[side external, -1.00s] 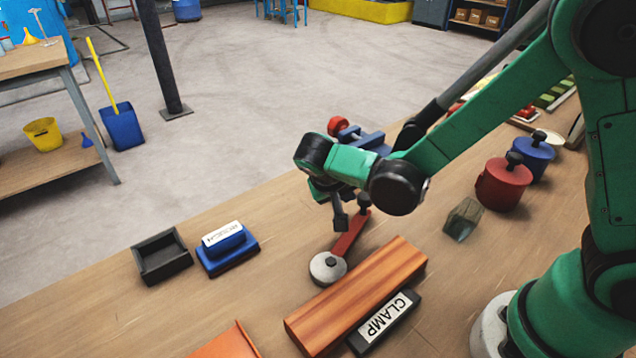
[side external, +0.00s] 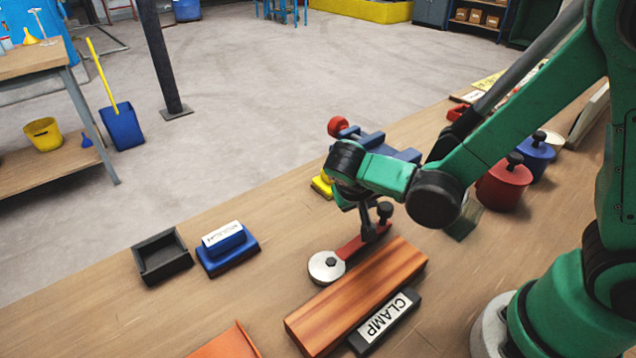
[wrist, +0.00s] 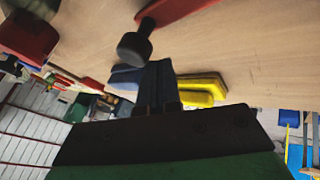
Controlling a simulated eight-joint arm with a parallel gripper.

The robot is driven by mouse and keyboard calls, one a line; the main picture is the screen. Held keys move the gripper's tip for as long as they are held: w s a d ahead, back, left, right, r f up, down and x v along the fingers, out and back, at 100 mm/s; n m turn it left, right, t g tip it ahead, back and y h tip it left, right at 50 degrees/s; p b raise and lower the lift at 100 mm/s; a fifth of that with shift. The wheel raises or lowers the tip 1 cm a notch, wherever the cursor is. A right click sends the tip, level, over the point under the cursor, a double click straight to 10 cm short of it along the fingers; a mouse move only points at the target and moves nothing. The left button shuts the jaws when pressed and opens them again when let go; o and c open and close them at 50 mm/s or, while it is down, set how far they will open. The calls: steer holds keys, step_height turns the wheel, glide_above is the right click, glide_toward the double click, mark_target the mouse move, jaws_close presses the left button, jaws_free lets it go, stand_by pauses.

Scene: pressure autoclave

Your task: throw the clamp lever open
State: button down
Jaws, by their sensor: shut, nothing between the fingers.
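The clamp lever (side external: 360,243) is a red bar on a round pale metal pivot (side external: 327,267), with a black knob (side external: 385,211) standing at its far end. It points up and right from the pivot, close along the wooden block (side external: 357,295) behind the CLAMP label (side external: 381,318). My gripper (side external: 370,236) is shut and empty, pointing down just left of the knob. I cannot tell whether its tips touch the lever. In the wrist view, the shut fingers (wrist: 158,82) lie beside the knob (wrist: 134,47), and the red bar (wrist: 180,8) runs off the top edge.
A blue labelled block (side external: 227,247) and an open black tray (side external: 161,257) stand at left. A red pot (side external: 503,184) and a blue pot (side external: 535,156) stand at right. A blue fixture with a red knob (side external: 338,126) and a yellow piece (side external: 322,185) sit behind my gripper.

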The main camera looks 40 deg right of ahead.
steer(key=w, duration=0.1)
steer(key=w+a, duration=0.2)
steer(key=w, duration=0.1)
steer(key=shift+a+r, duration=0.2)
steer(key=shift+r, duration=0.1)
steer(key=w+a+r, duration=0.1)
steer(key=a+r, duration=0.4)
steer(key=r, duration=0.2)
steer(key=shift+w+r, duration=0.35)
steer(key=s+d+r+n+t+y, duration=0.1)
steer(key=s+d+n+t+y, duration=0.3)
steer(key=s, duration=0.5)
steer(key=shift+d+n+t+y, duration=0.3)
steer(key=shift+d+n+y, duration=0.2)
steer(key=shift+d+y, duration=1.1)
steer(key=shift+d+r, duration=0.1)
steer(key=shift+d, duration=0.05)
